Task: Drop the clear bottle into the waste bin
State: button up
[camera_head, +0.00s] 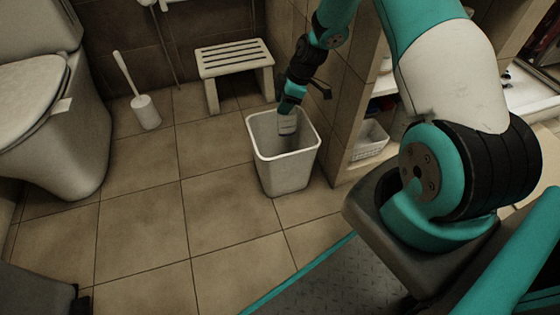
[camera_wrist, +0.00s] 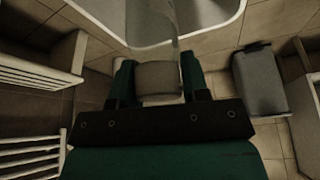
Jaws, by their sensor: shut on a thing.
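The waste bin (camera_head: 286,172) is a white, open-topped tapered bin on the tiled floor near the middle of the head view. Its rim (camera_wrist: 215,40) also shows at the top of the wrist view. My gripper (camera_head: 288,112) points down over the bin opening. In the wrist view my gripper (camera_wrist: 157,88) is shut on the clear bottle (camera_wrist: 152,25), a see-through body with a pale band between the fingers. The bottle (camera_head: 287,126) hangs at or inside the bin's mouth in the head view. Its lower end is hard to make out.
A white slatted stool (camera_head: 235,62) stands behind the bin. A toilet brush in its holder (camera_head: 146,112) and a toilet (camera_head: 50,120) are to the left. A tiled partition and a shelf with a white basket (camera_head: 370,140) are close on the right. The floor left of the bin is clear.

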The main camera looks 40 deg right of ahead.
notch_tip(320, 180, down, 4)
jog(key=shift+r+b, duration=0.2)
jog(key=shift+b, duration=0.95)
jog(key=o, duration=1.2)
jog(key=shift+r, duration=0.1)
jog(key=p+v, duration=0.3)
jog(key=v, duration=0.4)
jog(key=shift+s+d+r+p, duration=0.1)
jog(key=shift+r+p, duration=0.1)
jog(key=shift+p, duration=0.2)
